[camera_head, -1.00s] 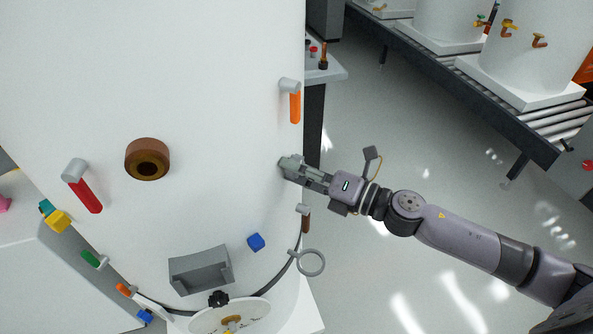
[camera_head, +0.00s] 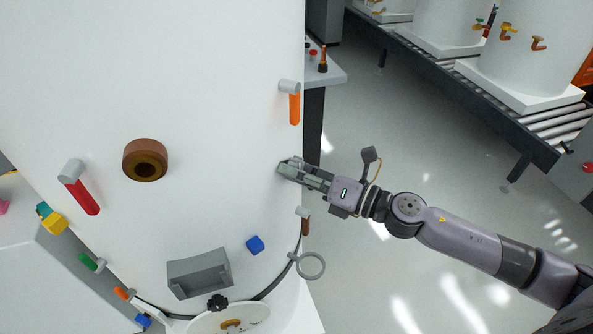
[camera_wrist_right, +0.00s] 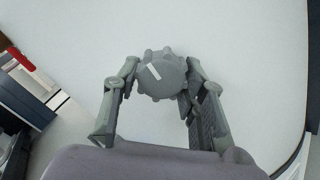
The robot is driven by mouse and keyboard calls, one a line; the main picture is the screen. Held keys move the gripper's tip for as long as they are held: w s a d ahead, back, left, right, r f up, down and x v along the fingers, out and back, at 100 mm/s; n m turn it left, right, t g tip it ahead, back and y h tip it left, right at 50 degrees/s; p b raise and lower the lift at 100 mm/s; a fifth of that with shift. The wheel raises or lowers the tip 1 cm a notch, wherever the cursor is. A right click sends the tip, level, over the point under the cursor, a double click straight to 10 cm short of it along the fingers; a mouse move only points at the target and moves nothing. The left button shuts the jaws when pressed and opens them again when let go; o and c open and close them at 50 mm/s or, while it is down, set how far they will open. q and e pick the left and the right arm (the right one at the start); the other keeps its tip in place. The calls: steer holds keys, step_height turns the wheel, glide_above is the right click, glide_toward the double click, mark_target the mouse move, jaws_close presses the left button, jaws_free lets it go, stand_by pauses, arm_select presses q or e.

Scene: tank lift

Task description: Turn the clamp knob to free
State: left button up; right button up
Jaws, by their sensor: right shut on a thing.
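The clamp knob (camera_wrist_right: 160,78) is grey with a lobed rim and a white line mark on its face, set on the white tank wall. The line runs diagonally in the right wrist view. My right gripper (camera_wrist_right: 161,88) has a finger on each side of the knob and is shut on it. In the head view the right gripper (camera_head: 289,168) reaches the right side of the white tank (camera_head: 220,80), and its fingers hide the knob there. My left gripper is in neither view.
A roller conveyor (camera_head: 480,90) stands at the upper right. The floor between is clear.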

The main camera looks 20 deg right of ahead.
steer(key=o, duration=1.2)
steer(key=shift+c, duration=0.2)
steer(key=shift+d, duration=0.1)
steer(key=v, duration=1.2)
